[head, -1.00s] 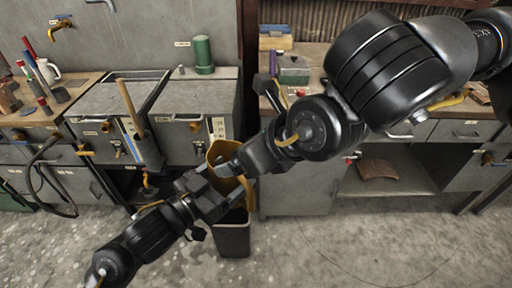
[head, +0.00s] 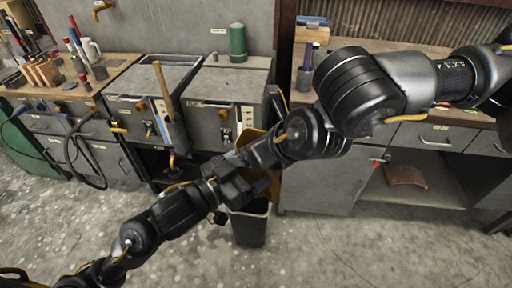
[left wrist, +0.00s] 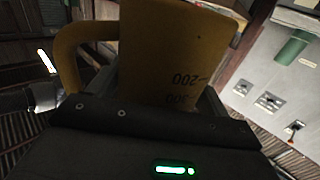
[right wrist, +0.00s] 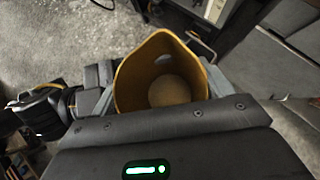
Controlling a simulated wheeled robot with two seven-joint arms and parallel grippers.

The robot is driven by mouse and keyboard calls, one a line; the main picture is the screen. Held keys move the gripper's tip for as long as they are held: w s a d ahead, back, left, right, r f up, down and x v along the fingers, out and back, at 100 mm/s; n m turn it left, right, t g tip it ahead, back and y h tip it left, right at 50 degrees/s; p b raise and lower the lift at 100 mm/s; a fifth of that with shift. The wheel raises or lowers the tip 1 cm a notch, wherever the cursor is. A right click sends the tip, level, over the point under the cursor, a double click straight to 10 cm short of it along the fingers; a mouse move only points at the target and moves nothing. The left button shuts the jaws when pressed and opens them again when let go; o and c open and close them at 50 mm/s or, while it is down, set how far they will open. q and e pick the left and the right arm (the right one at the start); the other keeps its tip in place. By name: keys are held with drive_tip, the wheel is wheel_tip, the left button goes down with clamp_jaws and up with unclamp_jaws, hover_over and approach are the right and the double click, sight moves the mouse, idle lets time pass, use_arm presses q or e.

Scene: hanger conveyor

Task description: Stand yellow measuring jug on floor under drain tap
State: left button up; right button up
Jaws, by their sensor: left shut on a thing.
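The yellow measuring jug (head: 268,183) is held up in the air, in front of the cabinets and above a dark bin. My left gripper (head: 235,185) is shut on it. In the left wrist view the jug (left wrist: 170,50) shows its handle at left and upside-down scale marks. My right gripper (head: 245,160) is also at the jug. In the right wrist view its fingers lie either side of the open, empty-looking jug (right wrist: 160,75); whether they clamp it is unclear. Small taps sit on the grey tank fronts, one on the left tank (head: 150,130) and one on the right tank (head: 227,136).
The dark bin (head: 250,224) stands on the floor below the jug. A dark hose (head: 80,160) hangs at left. A wooden-handled tool (head: 163,90) stands before the tanks. A green bottle (head: 238,43) is on top. The concrete floor (head: 340,250) in front is clear.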

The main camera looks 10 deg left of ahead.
use_arm(q)
drive_tip(key=o, duration=1)
drive_tip(key=shift+o, duration=0.2)
